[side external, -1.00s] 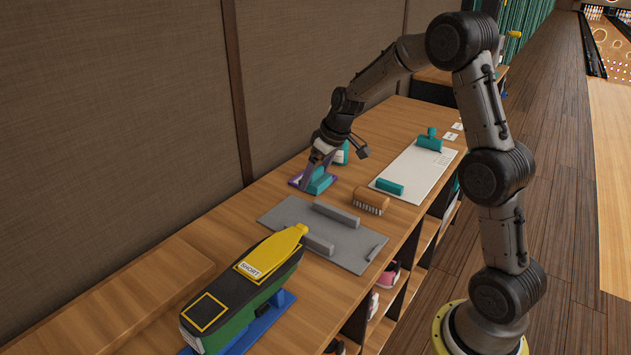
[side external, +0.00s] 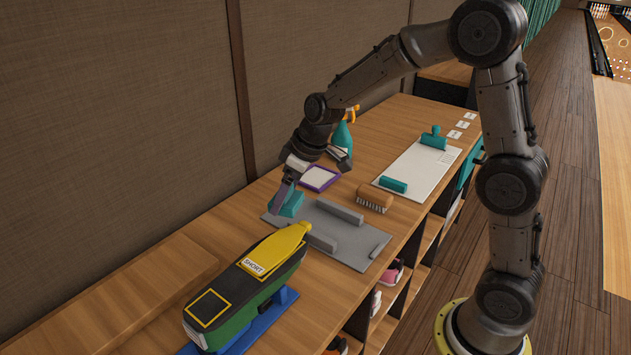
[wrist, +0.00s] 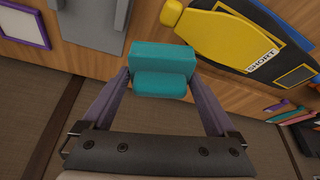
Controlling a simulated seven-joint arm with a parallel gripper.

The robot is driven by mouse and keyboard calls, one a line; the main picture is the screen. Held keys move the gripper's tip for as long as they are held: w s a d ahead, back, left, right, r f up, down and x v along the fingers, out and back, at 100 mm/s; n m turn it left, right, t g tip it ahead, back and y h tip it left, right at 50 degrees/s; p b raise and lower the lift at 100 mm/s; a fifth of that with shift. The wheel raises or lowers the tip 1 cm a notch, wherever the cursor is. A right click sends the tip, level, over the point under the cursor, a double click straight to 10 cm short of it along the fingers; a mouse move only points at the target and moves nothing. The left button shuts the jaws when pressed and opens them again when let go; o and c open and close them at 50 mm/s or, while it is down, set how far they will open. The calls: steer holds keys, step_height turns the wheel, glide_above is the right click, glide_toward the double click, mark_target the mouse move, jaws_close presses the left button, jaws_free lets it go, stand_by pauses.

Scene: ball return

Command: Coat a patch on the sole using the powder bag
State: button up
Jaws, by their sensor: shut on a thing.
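My gripper (side external: 280,200) is shut on the teal powder bag (side external: 291,206), held near the grey mat's left corner. In the wrist view the powder bag (wrist: 163,62) is pinched between both fingers. The shoe (side external: 245,290) rests sole-up on a blue stand (side external: 268,320), nearer the camera than my gripper. Its sole has a yellow front part (side external: 277,246) with a white "SHORT" label (side external: 253,267) and a yellow-outlined dark square (side external: 207,308). The yellow sole part (wrist: 215,35) also shows in the wrist view. The bag is apart from the shoe; its underside is hidden.
A purple-rimmed tray (side external: 334,185) with a white inside lies behind my gripper. The grey mat (side external: 345,252) holds raised grey bars. A brush (side external: 375,197), a teal spray bottle (side external: 342,137) and a white board (side external: 430,165) with teal pieces are farther back.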

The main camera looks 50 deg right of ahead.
steer(key=shift+s, duration=0.1)
steer(key=shift+r+m, duration=0.25)
steer(key=shift+m, duration=0.05)
steer(key=w+d+r+m+h, duration=0.1)
steer(key=w+d+r+m, duration=0.15)
steer(key=w, duration=0.35)
steer(key=m+h, duration=0.3)
steer(key=m, duration=0.3)
glide_above(315, 175)
steer(key=s, duration=0.1)
step_height(315, 175, down, 12)
steer(key=shift+s+a+f, duration=0.1)
steer(key=shift+a+f, duration=0.1)
steer(key=shift+f, duration=1.1)
steer(key=shift+s+a+f, duration=0.1)
steer(key=shift+a+f, duration=0.05)
steer(key=shift+f, duration=1.15)
steer(key=shift+f+g+y, duration=0.3)
steer(key=shift+f, duration=0.35)
